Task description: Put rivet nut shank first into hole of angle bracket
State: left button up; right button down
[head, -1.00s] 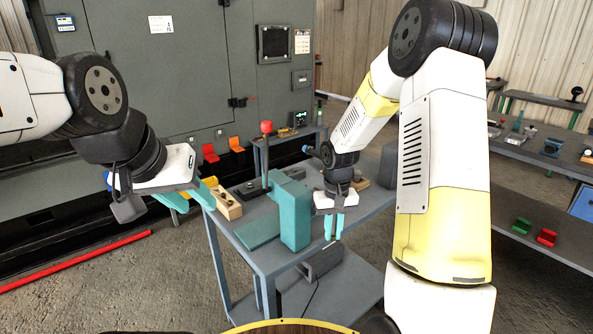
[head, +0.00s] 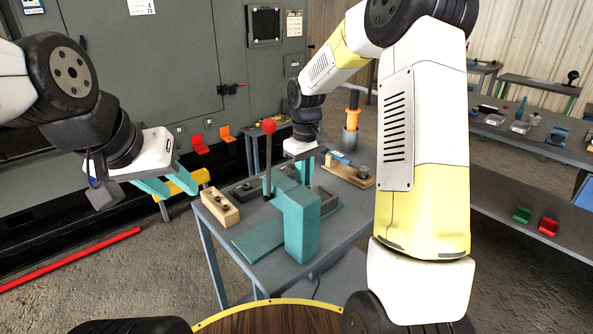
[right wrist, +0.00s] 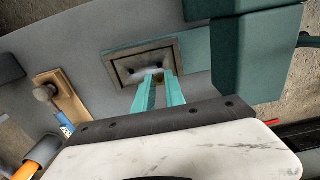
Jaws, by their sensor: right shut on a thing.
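My right gripper (head: 303,170) is behind the teal press on the table; the press partly hides its fingers. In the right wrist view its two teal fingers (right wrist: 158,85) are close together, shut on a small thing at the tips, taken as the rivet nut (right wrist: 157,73). It is too small to show its shank or tilt. The tips are over a dark rectangular fixture (right wrist: 113,72) with a pale metal piece in its recess, perhaps the angle bracket (right wrist: 146,70). Its hole cannot be made out, nor whether nut and bracket touch. My left gripper (head: 170,186) is open and empty, left of the table.
The teal press (head: 302,225) with a red-knobbed lever (head: 268,127) stands mid-table. A wooden block (head: 220,208) is at left, a wooden board with a knob (head: 360,177) at back right. An orange-handled tool (head: 353,100) stands in a grey holder (head: 350,137).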

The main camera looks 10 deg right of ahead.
jog(key=shift+f, duration=2.6)
jog(key=shift+f, duration=0.5)
jog(key=c, duration=1.3)
grip_release()
